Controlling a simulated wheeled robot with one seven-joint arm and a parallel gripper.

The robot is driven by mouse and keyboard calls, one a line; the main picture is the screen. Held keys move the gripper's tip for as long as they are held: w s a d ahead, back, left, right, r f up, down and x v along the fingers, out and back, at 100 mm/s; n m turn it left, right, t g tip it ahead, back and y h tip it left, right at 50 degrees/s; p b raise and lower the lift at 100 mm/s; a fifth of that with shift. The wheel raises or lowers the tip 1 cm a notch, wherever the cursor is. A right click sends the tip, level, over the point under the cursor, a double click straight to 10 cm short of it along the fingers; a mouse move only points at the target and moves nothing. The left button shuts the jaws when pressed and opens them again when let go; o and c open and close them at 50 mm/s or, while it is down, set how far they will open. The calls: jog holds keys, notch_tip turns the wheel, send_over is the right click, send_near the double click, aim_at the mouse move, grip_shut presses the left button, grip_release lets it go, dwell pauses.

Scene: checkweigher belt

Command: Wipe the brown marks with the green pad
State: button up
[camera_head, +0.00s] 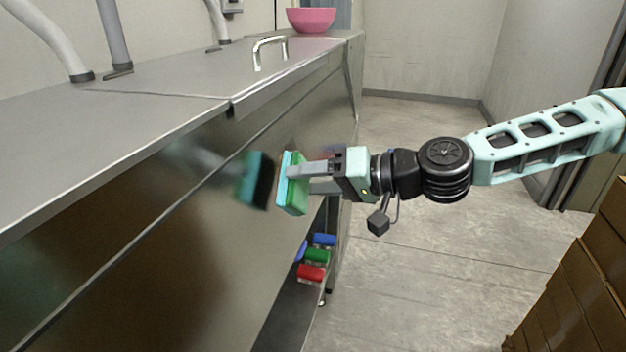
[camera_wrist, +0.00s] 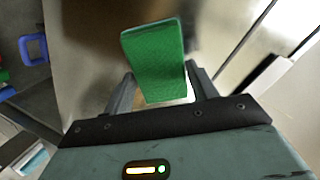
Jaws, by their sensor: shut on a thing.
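The green pad (camera_head: 297,198) has a light blue face and stands upright in front of the shiny steel front panel (camera_head: 215,130). My gripper (camera_head: 303,178) is shut on it from the right. The blue face points at the panel, and a blurred reflection of the pad shows in the steel. A small gap seems to lie between pad and panel. The wrist view shows the pad (camera_wrist: 155,60) between my two fingers, covering part of the panel. I cannot make out distinct brown marks; a broad brownish tone on the panel's lower left may be a reflection.
A pink bowl (camera_head: 311,20) and a metal handle (camera_head: 269,50) are on the counter top. Red, green and blue items (camera_head: 316,256) sit on a low shelf below. Stacked brown boxes (camera_head: 575,300) stand at the lower right. The floor between is clear.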

jog(key=shift+x, duration=0.85)
jog(key=shift+w+d, duration=0.1)
jog(key=shift+w+d, duration=0.35)
jog(key=shift+w, duration=0.4)
jog(key=shift+w+d, duration=0.3)
jog(key=shift+w, duration=0.45)
jog(key=shift+w+d+b, duration=0.2)
jog(key=shift+w+d, duration=0.35)
jog(key=shift+w, duration=1.05)
jog(key=shift+w+d+b, duration=0.25)
jog(key=shift+w+d, duration=0.3)
jog(key=shift+w, duration=1.1)
jog(key=shift+w+d+b, duration=0.2)
jog(key=shift+w+d, duration=0.35)
jog(key=shift+w, duration=1.05)
jog(key=shift+s+a+b, duration=0.25)
jog(key=shift+s+a, duration=0.55)
jog(key=shift+s, duration=1.4)
jog(key=shift+s+a+b, duration=0.3)
jog(key=shift+s+a, duration=0.45)
jog(key=shift+s, duration=1.4)
jog(key=shift+s+a+b, duration=0.25)
jog(key=shift+s+a, duration=0.55)
jog(key=shift+s, duration=1.4)
jog(key=shift+d, duration=0.1)
